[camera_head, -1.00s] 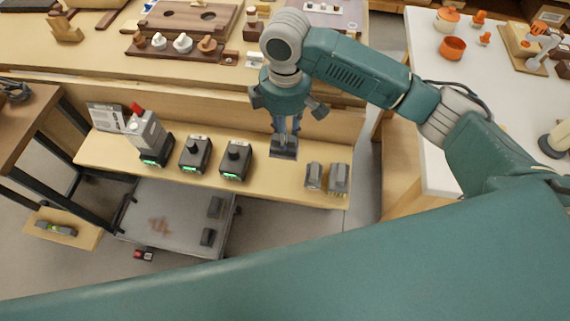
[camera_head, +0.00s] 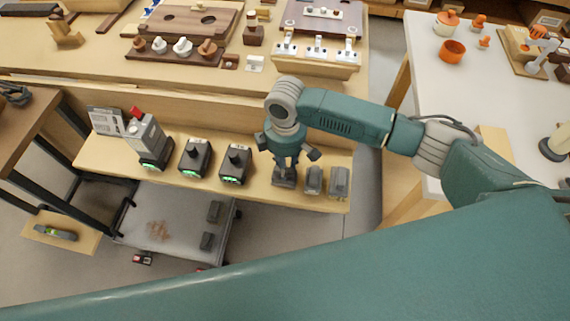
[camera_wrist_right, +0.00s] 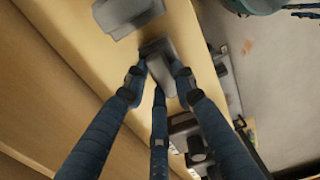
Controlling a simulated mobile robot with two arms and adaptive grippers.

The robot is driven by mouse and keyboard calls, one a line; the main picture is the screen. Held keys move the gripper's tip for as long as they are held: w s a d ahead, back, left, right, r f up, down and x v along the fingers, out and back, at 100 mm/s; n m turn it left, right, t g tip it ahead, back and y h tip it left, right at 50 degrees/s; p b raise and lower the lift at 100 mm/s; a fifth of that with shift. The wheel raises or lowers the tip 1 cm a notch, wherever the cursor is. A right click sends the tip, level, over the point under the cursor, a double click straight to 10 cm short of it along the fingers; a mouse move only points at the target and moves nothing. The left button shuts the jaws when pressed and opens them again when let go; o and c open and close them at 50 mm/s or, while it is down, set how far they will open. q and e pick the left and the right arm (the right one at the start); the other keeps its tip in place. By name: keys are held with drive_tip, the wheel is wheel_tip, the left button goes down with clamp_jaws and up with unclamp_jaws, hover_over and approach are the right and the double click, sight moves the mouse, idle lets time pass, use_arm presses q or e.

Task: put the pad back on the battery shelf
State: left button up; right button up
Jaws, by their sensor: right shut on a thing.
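My right gripper (camera_head: 284,166) is shut on a dark grey pad (camera_head: 285,180), pointing down over the right part of the light wood battery shelf (camera_head: 258,193). In the right wrist view the pad (camera_wrist_right: 160,62) sits between the fingertips (camera_wrist_right: 160,80), with the wood shelf under it. I cannot tell whether its underside touches the shelf. Two similar grey batteries (camera_head: 314,180) (camera_head: 339,183) stand just right of it, close beside it. One grey block (camera_wrist_right: 125,15) also shows in the right wrist view.
Black chargers with green lights (camera_head: 236,165) (camera_head: 195,158) stand left of the pad. A grey device with a red top (camera_head: 146,137) stands farther left. A grey cart (camera_head: 175,225) is below the shelf. The bench edge (camera_head: 200,92) lies behind, with wooden fixtures on top.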

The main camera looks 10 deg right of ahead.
drive_tip(key=o, duration=1.1)
drive_tip(key=shift+o, duration=0.2)
wheel_tip(320, 180, up, 12)
